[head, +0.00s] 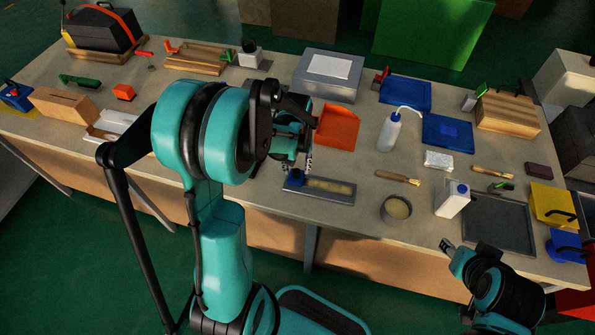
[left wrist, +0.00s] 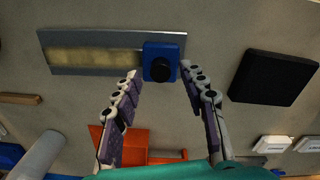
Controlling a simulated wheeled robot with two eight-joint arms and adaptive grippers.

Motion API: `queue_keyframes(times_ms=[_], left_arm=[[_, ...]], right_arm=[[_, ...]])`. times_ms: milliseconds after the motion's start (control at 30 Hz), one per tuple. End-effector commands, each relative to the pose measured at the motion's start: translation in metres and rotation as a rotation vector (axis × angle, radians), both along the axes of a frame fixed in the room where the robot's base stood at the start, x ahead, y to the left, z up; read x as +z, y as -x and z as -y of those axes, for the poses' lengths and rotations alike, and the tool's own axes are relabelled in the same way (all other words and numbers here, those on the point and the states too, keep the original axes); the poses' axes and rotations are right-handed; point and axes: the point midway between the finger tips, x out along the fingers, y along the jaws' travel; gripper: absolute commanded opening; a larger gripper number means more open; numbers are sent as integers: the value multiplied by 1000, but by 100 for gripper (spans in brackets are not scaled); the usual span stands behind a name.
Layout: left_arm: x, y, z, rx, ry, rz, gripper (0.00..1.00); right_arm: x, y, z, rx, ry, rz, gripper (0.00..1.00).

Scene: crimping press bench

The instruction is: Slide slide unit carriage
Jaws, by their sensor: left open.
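The slide unit (head: 325,190) is a grey plate with a brass-coloured strip, lying near the front edge of the bench. Its blue carriage (head: 295,179) sits at the left end of the strip in the head view. In the left wrist view the carriage (left wrist: 151,50) has a black round knob and sits at the right end of the slide unit (left wrist: 62,38). My left gripper (head: 300,163) is open above the carriage, its two fingers apart on either side of the knob in the wrist view. Contact cannot be seen. My right gripper (head: 450,252) is beyond the bench front at lower right.
An orange tray (head: 338,127) lies behind the slide unit. A black square block (left wrist: 273,77) lies beside the unit in the wrist view.

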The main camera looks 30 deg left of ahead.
Motion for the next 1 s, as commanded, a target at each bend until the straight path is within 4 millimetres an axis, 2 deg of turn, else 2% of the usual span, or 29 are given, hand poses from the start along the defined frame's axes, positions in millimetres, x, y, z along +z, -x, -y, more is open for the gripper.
queue_keyframes(times_ms=[33,133,400,433,500,600,867,1000], left_arm=[[-7,0,0,0,0,0,42],[-13,0,0,0,0,0,42],[-14,0,0,-1,0,0,42],[-14,0,0,-1,0,0,40],[-14,0,0,-1,-1,1,21],[-14,0,0,-1,-1,1,0],[-14,-1,4,-2,-1,1,0],[-14,-6,22,-6,1,1,0]], right_arm=[[-4,0,0,0,0,0,42],[-6,0,0,0,0,0,42],[-5,0,0,0,0,0,42],[-5,0,0,0,0,0,42],[-5,0,0,0,0,0,42],[-5,0,0,0,0,0,42],[-6,0,0,0,0,0,42],[-6,0,0,0,0,0,42]])
